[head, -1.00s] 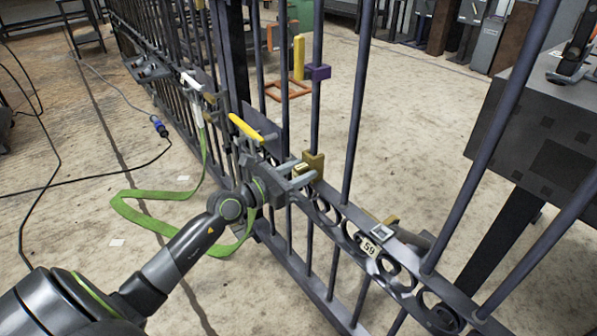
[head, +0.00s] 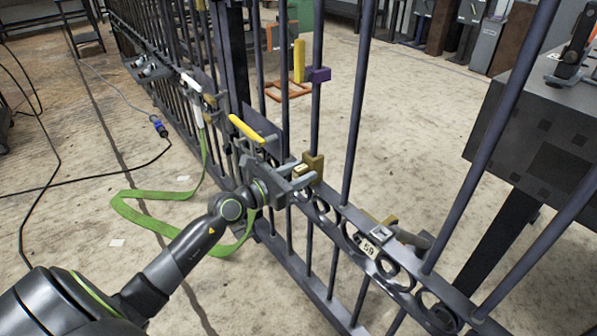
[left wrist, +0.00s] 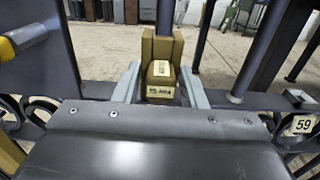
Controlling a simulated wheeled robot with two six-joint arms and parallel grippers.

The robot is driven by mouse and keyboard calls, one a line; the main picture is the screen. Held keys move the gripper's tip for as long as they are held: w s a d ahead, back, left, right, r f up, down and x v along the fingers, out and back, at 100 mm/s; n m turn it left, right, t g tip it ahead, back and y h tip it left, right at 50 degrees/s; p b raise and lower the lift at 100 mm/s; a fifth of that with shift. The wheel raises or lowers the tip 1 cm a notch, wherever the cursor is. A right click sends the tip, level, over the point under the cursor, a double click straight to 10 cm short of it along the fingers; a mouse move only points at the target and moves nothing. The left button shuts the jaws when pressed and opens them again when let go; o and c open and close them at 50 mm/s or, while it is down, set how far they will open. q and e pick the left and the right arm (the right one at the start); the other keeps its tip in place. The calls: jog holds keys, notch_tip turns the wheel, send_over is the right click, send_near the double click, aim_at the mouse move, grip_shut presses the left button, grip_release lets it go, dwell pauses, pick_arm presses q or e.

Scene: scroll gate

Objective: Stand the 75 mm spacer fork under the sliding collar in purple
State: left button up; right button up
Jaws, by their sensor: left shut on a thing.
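The spacer fork (head: 315,163) is an ochre block standing upright on the gate's middle rail, at a vertical bar. The left wrist view shows it ahead (left wrist: 160,50), with a pale label too blurred to read surely. My left gripper (head: 303,178) is shut on the fork's near part, one grey finger on each side in the left wrist view (left wrist: 158,88). My right gripper is out of view.
A yellow-handled lever (head: 246,128) on the gate is close to my left wrist. A tag reading 59 (head: 369,247) hangs on the rail to the right. A green strap (head: 150,212) loops on the floor. A dark cabinet (head: 535,135) stands behind the gate at right.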

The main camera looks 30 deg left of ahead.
pick_arm(q)
jog(key=shift+w+d, duration=0.1)
dwell(0.6)
jog(key=o, duration=1.4)
jog(key=shift+w+d+f, duration=0.2)
jog(key=shift+c, duration=0.2)
jog(key=shift+s+a+f, duration=0.1)
jog(key=shift+a, duration=0.05)
